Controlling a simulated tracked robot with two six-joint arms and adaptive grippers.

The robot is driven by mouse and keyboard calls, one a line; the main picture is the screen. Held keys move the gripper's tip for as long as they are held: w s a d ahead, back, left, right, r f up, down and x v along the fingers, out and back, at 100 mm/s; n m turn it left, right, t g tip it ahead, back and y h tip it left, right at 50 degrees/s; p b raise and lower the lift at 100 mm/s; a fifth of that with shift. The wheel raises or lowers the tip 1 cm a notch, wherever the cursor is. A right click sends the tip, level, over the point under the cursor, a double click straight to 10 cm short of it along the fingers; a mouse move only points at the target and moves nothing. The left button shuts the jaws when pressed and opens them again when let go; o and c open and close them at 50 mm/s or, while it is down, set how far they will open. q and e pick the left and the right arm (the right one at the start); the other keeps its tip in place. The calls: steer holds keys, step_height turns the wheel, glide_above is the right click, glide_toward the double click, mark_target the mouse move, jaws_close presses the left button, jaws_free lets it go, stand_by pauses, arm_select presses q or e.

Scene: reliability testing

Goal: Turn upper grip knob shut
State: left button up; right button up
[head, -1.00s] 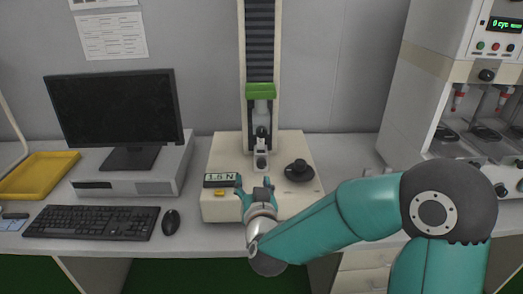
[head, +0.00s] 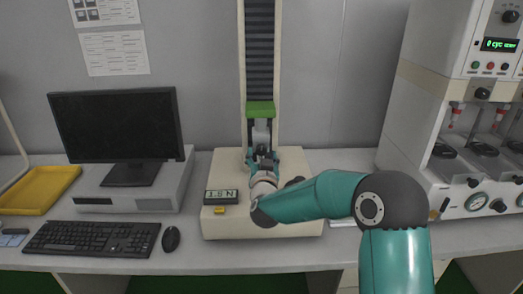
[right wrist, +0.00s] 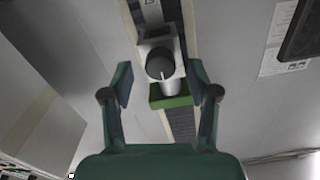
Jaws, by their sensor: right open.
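The upper grip (head: 261,136) hangs under the green crosshead (head: 260,108) of the test stand; my right gripper partly hides its lower part in the head view. In the right wrist view its dark round knob (right wrist: 160,65) faces the camera, beside the green crosshead (right wrist: 170,101). My right gripper (head: 262,154) is in front of and just below the upper grip. In the right wrist view the right gripper (right wrist: 161,85) is open, with one finger on each side of the knob and clear gaps between. My left gripper is not in view.
The stand's cream base (head: 222,172) carries a small display (head: 221,196) and a yellow button (head: 219,210). A monitor (head: 115,125), keyboard (head: 92,238) and mouse (head: 171,239) are on the left. A tester cabinet (head: 425,120) stands on the right. A dark round control is mostly hidden behind my arm.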

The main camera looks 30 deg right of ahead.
steer(key=shift+x, duration=1.1)
